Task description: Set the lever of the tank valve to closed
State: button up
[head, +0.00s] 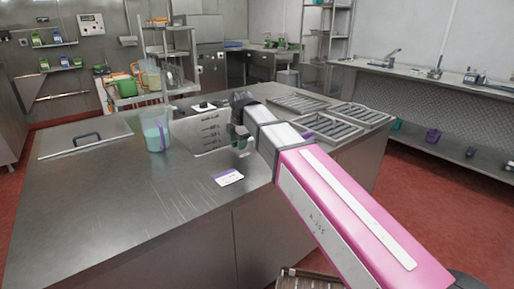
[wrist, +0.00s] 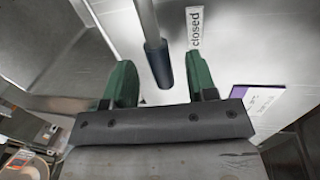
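The valve lever (wrist: 158,60) shows in the wrist view as a grey rod with a dark blue grip, pointing down the picture. A white label reading "closed" (wrist: 195,28) is to its right; the lever is not lined up with it. My gripper (wrist: 162,88) is open, its two green fingers apart, one on each side of the grip's end in the picture. I cannot tell whether they touch it. In the head view my gripper (head: 240,143) is at the tank (head: 203,131) with volume marks, and my arm hides the lever.
A purple-and-white card (head: 229,177) lies on the steel counter (head: 110,200), right of the lever in the wrist view. A jug with pale green liquid (head: 156,130) stands left of the tank. Trays (head: 345,115) lie to the right. The counter's front left is clear.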

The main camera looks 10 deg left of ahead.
notch_tip(320, 180, up, 7)
jog(key=shift+s+d, duration=0.4)
jog(key=shift+d, duration=0.05)
dwell(0.4)
jog(key=shift+d, duration=0.1)
